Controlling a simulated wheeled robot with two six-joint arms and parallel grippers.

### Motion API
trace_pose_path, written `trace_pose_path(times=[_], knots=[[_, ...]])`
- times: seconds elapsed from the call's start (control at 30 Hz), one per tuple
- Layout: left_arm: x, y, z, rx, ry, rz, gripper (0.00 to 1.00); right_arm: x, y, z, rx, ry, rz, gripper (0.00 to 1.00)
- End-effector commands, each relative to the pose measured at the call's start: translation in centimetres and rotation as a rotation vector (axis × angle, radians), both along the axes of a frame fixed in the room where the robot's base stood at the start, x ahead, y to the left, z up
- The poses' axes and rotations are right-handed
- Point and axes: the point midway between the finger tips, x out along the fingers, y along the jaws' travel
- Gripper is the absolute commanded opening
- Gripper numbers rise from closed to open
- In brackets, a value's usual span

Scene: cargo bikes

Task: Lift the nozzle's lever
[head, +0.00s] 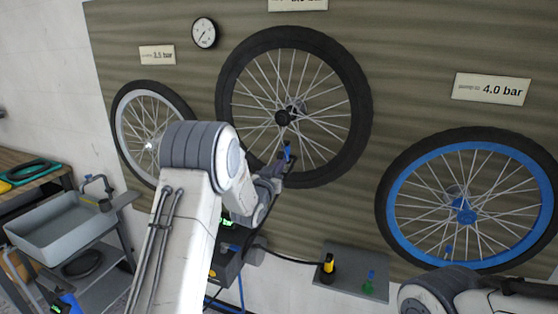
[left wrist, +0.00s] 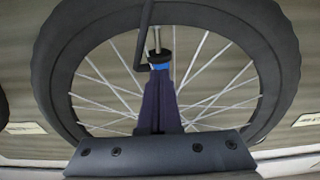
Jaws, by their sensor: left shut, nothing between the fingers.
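My left gripper (head: 286,158) is raised in front of the lower part of the large black-rimmed wheel (head: 232,97). Its fingers are shut and hold nothing. My right gripper does not show.
A blue-rimmed wheel (head: 392,200) is at the right, a smaller wheel (head: 118,112) at the left. A gauge (head: 204,33) hangs on the panel. A grey basin (head: 60,235) is at the left.

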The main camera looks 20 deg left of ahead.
Motion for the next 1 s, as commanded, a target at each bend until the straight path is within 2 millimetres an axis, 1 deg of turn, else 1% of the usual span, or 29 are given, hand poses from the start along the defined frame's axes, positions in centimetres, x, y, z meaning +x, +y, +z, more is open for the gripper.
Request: trace_pose_path(times=[0.27, 1.0], knots=[[0.0, 0.0, 0.4, 0.0, -0.001, 0.0, 0.0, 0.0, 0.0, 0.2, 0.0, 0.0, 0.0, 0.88], [0.1, 0.0, 3.7, 0.001, -0.008, -0.001, 0.0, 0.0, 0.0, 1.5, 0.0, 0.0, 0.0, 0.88]])
